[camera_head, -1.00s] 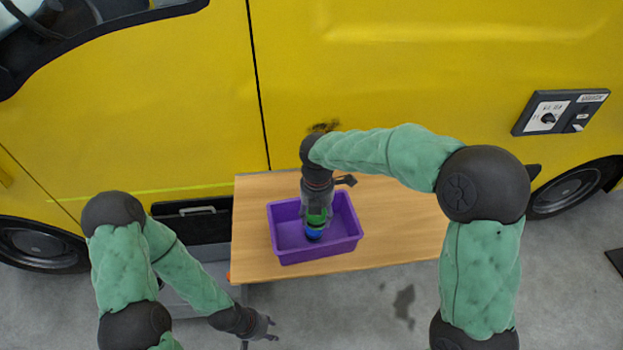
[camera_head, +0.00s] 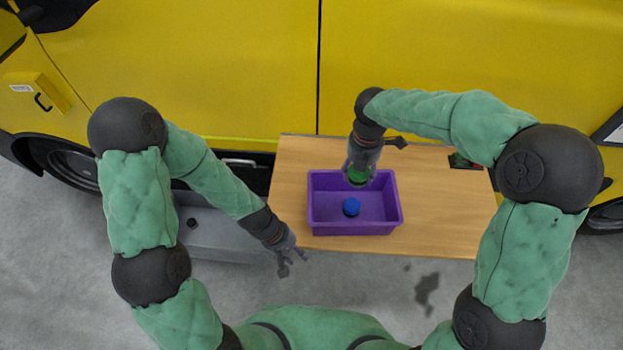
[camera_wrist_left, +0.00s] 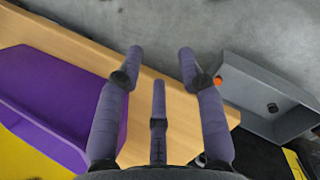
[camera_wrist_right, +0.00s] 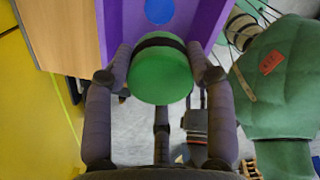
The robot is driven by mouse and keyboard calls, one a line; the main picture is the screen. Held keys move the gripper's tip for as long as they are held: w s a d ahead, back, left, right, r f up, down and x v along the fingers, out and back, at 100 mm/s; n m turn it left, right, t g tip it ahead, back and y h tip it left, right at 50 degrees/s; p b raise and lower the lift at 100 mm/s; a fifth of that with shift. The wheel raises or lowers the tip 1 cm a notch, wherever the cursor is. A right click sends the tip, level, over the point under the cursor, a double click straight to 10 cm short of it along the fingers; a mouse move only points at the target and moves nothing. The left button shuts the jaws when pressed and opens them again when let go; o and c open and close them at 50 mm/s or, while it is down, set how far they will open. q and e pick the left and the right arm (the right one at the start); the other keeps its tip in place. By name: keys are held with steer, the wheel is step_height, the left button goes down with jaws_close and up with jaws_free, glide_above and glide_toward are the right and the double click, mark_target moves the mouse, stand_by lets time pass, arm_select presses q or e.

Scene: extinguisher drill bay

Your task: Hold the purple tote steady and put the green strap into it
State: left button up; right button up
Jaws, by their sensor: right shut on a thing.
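The purple tote (camera_head: 313,212) stands on the wooden table; part of it shows in the left wrist view (camera_wrist_left: 62,88) and the right wrist view (camera_wrist_right: 118,22). My right gripper (camera_head: 360,172) is shut on the green strap (camera_wrist_right: 160,76), a round green roll with a dark band, at the tote's far side in the head view (camera_head: 358,177). A blue round thing (camera_head: 351,206) lies inside the tote. My left gripper (camera_head: 287,262) is open and empty, in front of the table's near left corner and apart from the tote; its spread fingers show in its wrist view (camera_wrist_left: 160,65).
The wooden table (camera_head: 445,220) has bare top right of the tote. A small dark object (camera_head: 462,162) lies at its back right. A grey bin (camera_head: 225,243) stands left of the table. The yellow vehicle (camera_head: 240,65) is close behind.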

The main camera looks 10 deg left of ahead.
arm_select(q)
steer(key=w+d+r+n+h, duration=0.1)
steer(key=d+r+n, duration=0.2)
steer(key=r, duration=0.5)
step_height(320, 180, up, 4)
steer(key=m+y, duration=0.5)
steer(key=m, duration=0.5)
glide_above(314, 208)
steer(key=shift+s+a, duration=0.3)
steer(key=shift+a, duration=0.15)
steer(key=shift+w+m, duration=0.15)
steer(key=shift+m, duration=0.15)
steer(key=shift+f, duration=0.2)
steer(key=f, duration=1.1)
steer(key=shift+w+d+f, duration=0.1)
steer(key=shift+d+f, duration=0.05)
steer(key=shift+d, duration=0.1)
jaws_close()
